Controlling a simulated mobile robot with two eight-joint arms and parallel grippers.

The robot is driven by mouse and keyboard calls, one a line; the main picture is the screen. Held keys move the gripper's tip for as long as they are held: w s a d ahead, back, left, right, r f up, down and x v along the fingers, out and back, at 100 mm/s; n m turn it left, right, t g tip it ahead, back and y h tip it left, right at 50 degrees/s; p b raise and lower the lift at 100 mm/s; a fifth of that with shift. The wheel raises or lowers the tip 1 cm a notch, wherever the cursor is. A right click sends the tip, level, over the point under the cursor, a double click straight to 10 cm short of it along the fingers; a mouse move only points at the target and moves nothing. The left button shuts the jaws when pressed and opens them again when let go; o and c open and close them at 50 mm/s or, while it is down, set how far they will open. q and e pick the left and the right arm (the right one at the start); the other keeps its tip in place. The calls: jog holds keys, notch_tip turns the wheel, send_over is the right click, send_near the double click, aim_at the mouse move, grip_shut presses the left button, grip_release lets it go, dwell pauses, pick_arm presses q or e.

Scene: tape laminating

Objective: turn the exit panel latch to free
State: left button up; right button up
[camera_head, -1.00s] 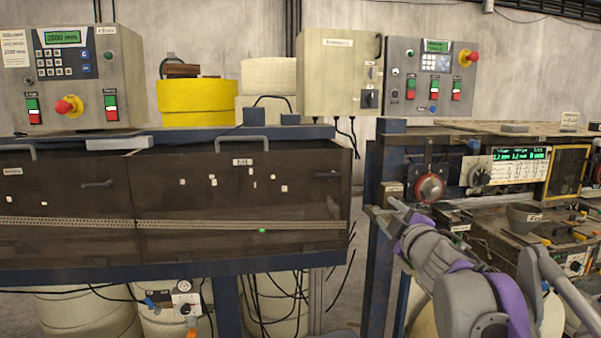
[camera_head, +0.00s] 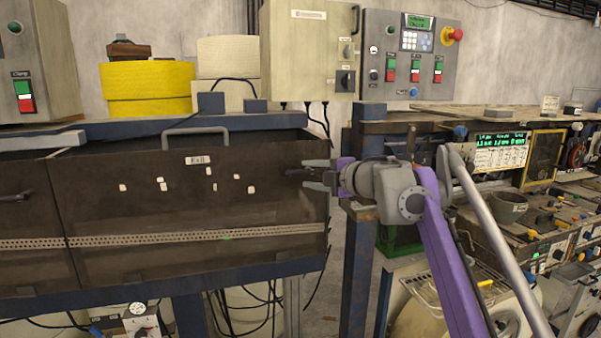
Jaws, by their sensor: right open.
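The exit panel (camera_head: 130,205) is a dark, see-through cover labelled "Exit" (camera_head: 198,160), with a bar handle (camera_head: 195,135) at its top edge. The exit panel latch (camera_head: 297,172) is a small dark piece near the panel's right edge, lying about level. My right gripper (camera_head: 308,175) comes in from the right and is open. Its two fingers point left, one above and one below the latch's right part. I cannot tell whether they touch it. My left gripper is not in view.
A blue frame post (camera_head: 354,265) stands below my right arm. A grey control box (camera_head: 410,55) with a red emergency button is above.

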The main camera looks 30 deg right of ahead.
aim_at(299, 173)
jog(key=shift+x, duration=2.05)
grip_shut()
